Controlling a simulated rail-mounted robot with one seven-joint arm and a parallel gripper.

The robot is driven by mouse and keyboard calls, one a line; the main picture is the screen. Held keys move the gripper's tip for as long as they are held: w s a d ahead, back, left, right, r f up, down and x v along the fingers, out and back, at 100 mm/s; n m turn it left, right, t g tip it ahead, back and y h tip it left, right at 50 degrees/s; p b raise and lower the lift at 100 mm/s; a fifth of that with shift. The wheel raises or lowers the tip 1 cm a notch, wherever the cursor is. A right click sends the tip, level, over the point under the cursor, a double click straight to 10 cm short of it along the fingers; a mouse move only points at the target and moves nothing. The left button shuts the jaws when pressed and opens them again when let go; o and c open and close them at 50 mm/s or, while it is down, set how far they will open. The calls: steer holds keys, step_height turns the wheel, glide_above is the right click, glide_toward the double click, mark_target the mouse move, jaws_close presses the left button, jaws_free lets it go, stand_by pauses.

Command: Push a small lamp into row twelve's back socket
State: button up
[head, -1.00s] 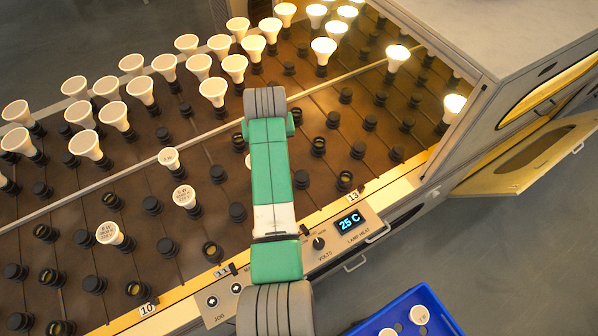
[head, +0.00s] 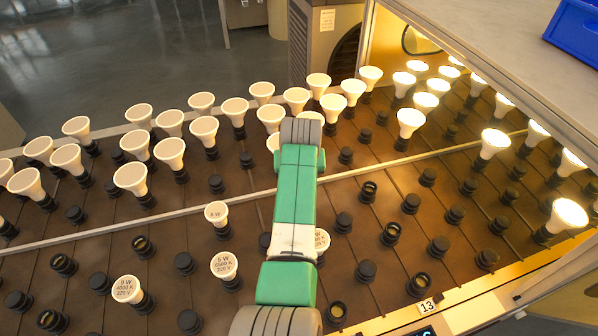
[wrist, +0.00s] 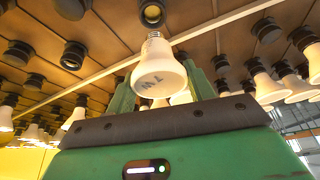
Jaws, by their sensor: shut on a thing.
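In the wrist view my gripper (wrist: 158,80) is shut on a small white lamp (wrist: 160,72) with a printed face. The lamp's metal screw base points away from me at the dark deck. An empty socket (wrist: 152,12) with a pale ring shows just beyond the base, apart from it in the picture; I cannot judge the depth. In the head view my green arm covers the gripper and part of the deck. A printed white lamp face (head: 321,241) peeks out beside the arm; I cannot tell whether it is the held one. Row twelve's label is not visible.
Small printed lamps (head: 225,265) stand left of the arm. Large unlit lamps (head: 169,152) fill the back, and lit ones (head: 494,143) stand at the right. A pale rail (head: 150,223) crosses the deck. The row 13 label (head: 427,306) is at the front edge.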

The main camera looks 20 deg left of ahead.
steer(key=shift+f+b, duration=0.95)
steer(key=shift+f, duration=0.55)
steer(key=shift+f, duration=0.1)
steer(key=shift+f+b, duration=1.2)
steer(key=shift+f, duration=0.7)
steer(key=o, duration=1.1)
steer(key=shift+c, duration=0.2)
steer(key=p+v, duration=0.4)
steer(key=v, duration=0.4)
steer(key=shift+w+p, duration=0.1)
steer(key=shift+p, duration=0.2)
steer(key=shift+f, duration=0.1)
